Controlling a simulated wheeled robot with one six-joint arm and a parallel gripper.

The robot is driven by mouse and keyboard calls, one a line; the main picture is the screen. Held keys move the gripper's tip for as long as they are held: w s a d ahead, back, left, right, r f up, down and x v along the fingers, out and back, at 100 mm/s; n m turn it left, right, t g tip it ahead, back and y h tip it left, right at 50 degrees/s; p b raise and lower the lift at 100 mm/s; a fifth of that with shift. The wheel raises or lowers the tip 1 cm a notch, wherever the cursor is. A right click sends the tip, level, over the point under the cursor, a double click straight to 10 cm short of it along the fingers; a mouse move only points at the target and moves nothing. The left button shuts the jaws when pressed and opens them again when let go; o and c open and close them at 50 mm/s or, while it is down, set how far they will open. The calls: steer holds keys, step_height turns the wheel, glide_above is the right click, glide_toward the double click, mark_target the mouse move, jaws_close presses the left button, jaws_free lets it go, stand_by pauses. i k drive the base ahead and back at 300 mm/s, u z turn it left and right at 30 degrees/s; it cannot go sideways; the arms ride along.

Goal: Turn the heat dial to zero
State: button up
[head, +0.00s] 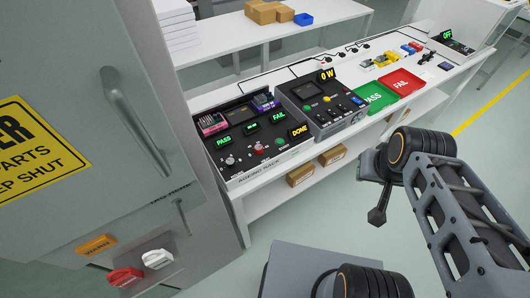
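A large grey cabinet (90,190) fills the left side, with a red knob (124,277) and a white knob (157,260) low on its front. I cannot tell which knob is the heat dial, or read a setting. My gripper (378,208) hangs at the end of my arm on the right, well apart from both knobs. Its fingers are too small and dark to tell open from shut.
The cabinet has a long vertical handle (137,122) and a yellow warning sign (38,152). A white bench (240,197) behind carries a test rack (262,158), a console reading 0 W (322,104), a green PASS tray (375,98) and a red FAIL tray (401,83). Floor between is clear.

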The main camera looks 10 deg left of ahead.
mark_target(257, 148)
steer(key=z, duration=0.05)
steer(key=k, duration=0.45)
steer(key=u, duration=0.95)
steer(key=i, duration=0.5)
steer(key=z, duration=0.05)
